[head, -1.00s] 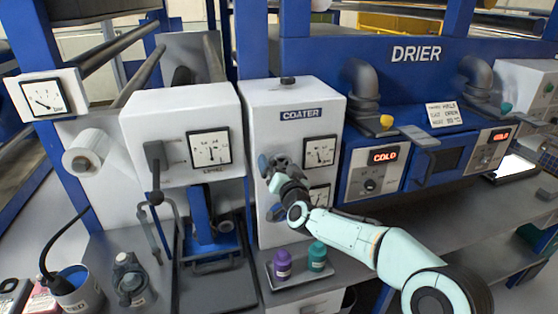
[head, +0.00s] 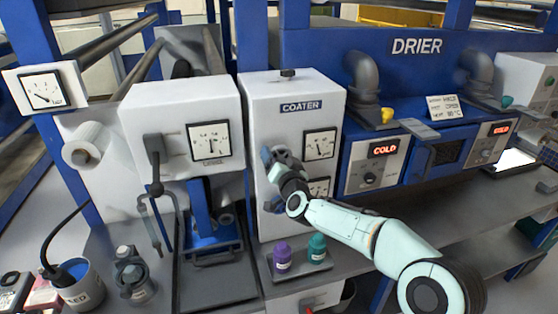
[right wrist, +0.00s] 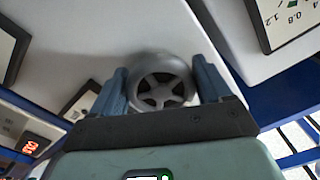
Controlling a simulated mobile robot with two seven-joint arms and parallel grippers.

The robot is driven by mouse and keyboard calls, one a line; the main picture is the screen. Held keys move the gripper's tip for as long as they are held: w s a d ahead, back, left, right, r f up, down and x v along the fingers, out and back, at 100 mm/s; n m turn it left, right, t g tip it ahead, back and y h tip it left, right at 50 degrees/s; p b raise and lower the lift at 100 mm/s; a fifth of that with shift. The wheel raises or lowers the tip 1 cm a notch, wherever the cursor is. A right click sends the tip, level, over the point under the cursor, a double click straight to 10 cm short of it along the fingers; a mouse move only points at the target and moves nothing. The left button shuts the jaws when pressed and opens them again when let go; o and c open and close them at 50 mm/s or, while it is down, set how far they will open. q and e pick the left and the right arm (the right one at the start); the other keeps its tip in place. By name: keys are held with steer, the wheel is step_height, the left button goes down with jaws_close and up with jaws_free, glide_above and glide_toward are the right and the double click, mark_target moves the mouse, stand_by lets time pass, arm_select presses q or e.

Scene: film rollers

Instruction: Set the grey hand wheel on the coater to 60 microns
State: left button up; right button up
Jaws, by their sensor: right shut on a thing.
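The white coater (head: 285,105) stands in the middle of the head view, with an upper dial (head: 320,145) and a lower dial (head: 319,187) on its front. The dials' figures are too small to read there. My right gripper (head: 276,158) is at the coater's front, left of the upper dial, and mostly hides the wheel. In the right wrist view, the grey hand wheel (right wrist: 160,90), round with spokes, sits between the two fingers of my right gripper (right wrist: 161,78), which is shut on it. A second round knob, partly hidden, shows below my gripper. My left gripper is out of view.
A tray (head: 299,272) with a purple bottle (head: 282,257) and a teal bottle (head: 317,248) stands below the coater. A white unit with a lever (head: 154,165) is to the left. The blue drier (head: 430,75) with red displays is to the right.

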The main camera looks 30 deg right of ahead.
steer(key=shift+a+f+m+b, duration=0.1)
steer(key=shift+m+b, duration=0.7)
steer(key=shift+m, duration=0.3)
steer(key=m+b, duration=0.1)
steer(key=m, duration=0.1)
steer(key=shift+m+b, duration=0.3)
steer(key=shift+b, duration=0.05)
steer(key=m+b, duration=0.1)
steer(key=m, duration=0.2)
steer(key=shift+a+r+b, duration=0.1)
steer(key=shift+r+b, duration=0.1)
steer(key=shift+b, duration=0.1)
arm_select(q)
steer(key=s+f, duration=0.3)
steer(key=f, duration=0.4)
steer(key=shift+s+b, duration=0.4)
steer(key=shift+b, duration=0.05)
arm_select(e)
steer(key=shift+r+m, duration=0.15)
steer(key=shift+m, duration=1.35)
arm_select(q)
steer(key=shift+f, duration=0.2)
arm_select(e)
steer(key=o, duration=1)
